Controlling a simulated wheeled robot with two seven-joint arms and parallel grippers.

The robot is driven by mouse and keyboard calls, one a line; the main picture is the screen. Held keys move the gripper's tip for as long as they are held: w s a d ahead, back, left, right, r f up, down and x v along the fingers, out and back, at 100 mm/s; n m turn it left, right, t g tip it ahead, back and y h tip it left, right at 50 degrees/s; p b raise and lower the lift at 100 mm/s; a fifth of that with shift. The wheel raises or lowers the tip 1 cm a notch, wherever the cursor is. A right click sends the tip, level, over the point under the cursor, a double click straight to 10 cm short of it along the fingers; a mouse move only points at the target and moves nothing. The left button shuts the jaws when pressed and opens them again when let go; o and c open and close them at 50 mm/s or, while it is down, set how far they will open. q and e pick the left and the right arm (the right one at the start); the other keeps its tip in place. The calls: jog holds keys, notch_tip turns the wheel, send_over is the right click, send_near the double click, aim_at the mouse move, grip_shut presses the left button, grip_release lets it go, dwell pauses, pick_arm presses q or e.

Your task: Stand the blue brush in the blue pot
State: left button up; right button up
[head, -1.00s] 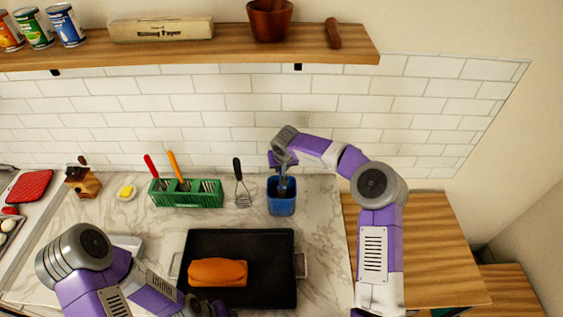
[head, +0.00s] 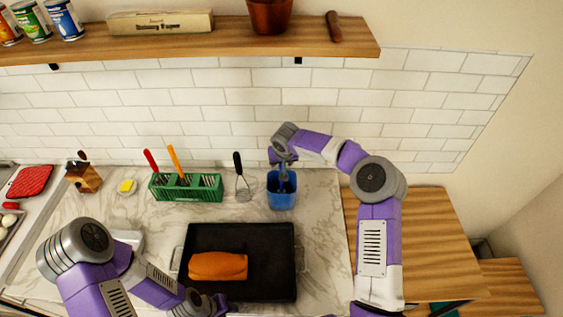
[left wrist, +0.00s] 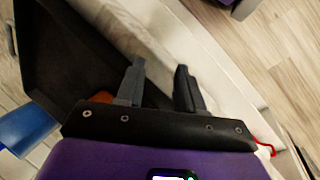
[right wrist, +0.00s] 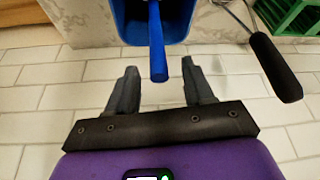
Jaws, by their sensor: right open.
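The blue pot (head: 281,200) stands on the marble counter near the wall. The blue brush (right wrist: 156,45) is in the pot, its handle sticking up out of it; its lower end is hidden inside. My right gripper (right wrist: 161,75) is open above the pot, its fingertips apart on either side of the handle's end, with gaps showing. It also shows in the head view (head: 283,160). My left gripper (left wrist: 160,75) is open and empty, by the black pan at the counter's front.
The black pan (head: 230,285) holds an orange loaf (head: 218,266). A whisk-like tool (head: 241,180) and a green utensil rack (head: 187,188) stand left of the pot. A wooden shelf (head: 230,40) runs above. Bare counter lies between pot and pan.

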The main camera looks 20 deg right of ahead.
jog(key=v, duration=0.7)
jog(key=shift+r, duration=0.3)
jog(key=shift+s+f, duration=0.1)
jog(key=shift+s, duration=0.05)
dwell(0.5)
